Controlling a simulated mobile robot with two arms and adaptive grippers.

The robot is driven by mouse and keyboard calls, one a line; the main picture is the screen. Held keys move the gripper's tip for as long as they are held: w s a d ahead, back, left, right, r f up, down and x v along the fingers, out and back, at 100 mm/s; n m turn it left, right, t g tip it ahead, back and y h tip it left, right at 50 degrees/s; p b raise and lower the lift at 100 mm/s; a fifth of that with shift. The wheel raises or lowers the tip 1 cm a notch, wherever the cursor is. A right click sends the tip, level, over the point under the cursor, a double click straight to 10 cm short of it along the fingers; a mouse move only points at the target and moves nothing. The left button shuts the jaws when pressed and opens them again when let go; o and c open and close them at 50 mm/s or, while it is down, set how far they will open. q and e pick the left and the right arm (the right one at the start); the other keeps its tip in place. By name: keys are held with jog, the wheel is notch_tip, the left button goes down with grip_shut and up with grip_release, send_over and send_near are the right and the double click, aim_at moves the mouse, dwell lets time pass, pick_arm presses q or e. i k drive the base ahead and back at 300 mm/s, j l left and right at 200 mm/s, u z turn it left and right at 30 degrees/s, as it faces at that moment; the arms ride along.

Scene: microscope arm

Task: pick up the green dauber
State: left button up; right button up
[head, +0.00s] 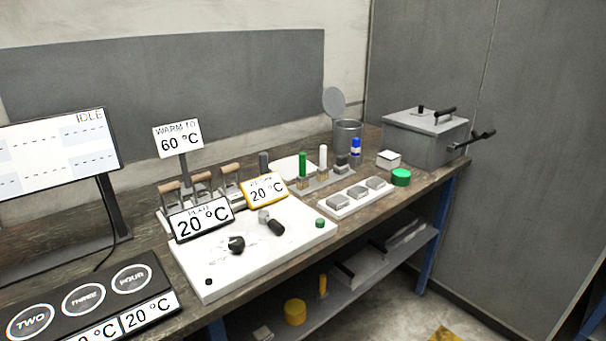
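The green dauber (302,164) stands upright in a small grey rack (325,183) near the back of the bench. Its green handle points up, and a tan part shows at its lower end. A white dauber (323,157) and a blue-topped one (356,147) stand to its right in the same row. Neither of my grippers shows in the head view.
A white plate (215,283) with dark knobs and 20 °C displays lies left of the rack. A tray of grey blocks (345,208) lies in front. A green round container (401,177), an open metal can (347,133) and a grey lidded box (420,140) stand right.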

aim_at(302, 179)
jog(key=i+l+u, duration=0.1)
jog(key=i+l, duration=0.8)
